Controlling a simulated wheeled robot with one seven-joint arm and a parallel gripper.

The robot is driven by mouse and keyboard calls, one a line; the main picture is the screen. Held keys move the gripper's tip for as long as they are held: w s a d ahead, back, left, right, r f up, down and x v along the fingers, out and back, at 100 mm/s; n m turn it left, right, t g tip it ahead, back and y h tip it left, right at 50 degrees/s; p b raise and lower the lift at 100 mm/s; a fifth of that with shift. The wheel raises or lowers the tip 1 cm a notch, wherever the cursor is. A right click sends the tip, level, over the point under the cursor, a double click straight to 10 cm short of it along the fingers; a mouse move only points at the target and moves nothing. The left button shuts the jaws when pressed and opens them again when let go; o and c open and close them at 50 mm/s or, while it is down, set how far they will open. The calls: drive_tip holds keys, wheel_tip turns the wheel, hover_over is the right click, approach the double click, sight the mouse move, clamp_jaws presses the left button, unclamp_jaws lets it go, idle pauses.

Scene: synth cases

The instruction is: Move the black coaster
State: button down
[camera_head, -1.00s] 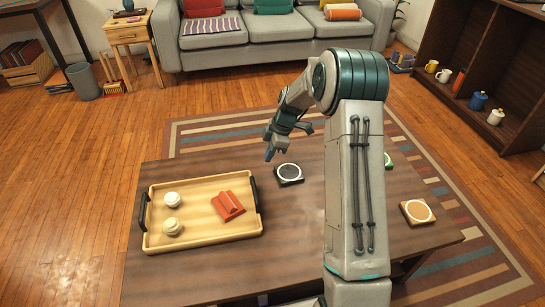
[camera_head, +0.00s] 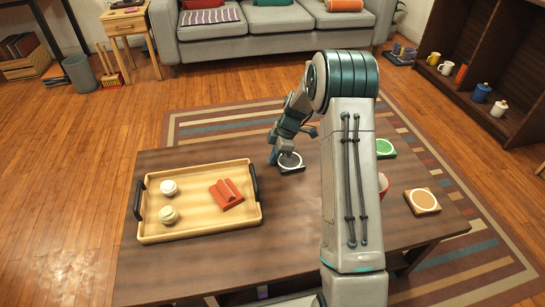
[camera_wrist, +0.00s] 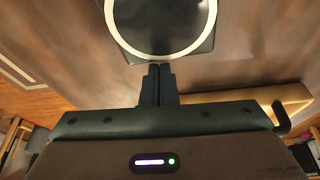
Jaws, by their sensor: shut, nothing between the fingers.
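The black coaster (camera_head: 291,163), a dark square with a pale ring, lies flat on the wooden table (camera_head: 255,262), right of the tray. In the wrist view the coaster (camera_wrist: 160,16) is at the top edge and cut off by it. My gripper (camera_head: 273,162) is low at the coaster's left side. In the wrist view my gripper's fingers (camera_wrist: 160,68) are shut together with nothing between them, their tips at the coaster's edge. I cannot tell whether they touch it.
A wooden tray (camera_head: 200,236) with dark handles holds two pale round things (camera_head: 169,187) and a red item (camera_head: 226,194). A green coaster (camera_head: 385,148), an orange coaster (camera_head: 422,201) and a red object (camera_head: 383,185), partly hidden by my arm, are on the right. The front table area is clear.

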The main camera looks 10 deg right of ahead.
drive_tip(key=d, duration=0.6)
drive_tip(key=d+p, duration=0.1)
drive_tip(key=d, duration=0.5)
drive_tip(key=s+d, duration=0.1)
drive_tip(key=d, duration=0.5)
drive_tip(key=shift+d+p, duration=0.15)
drive_tip(key=shift+p, duration=0.25)
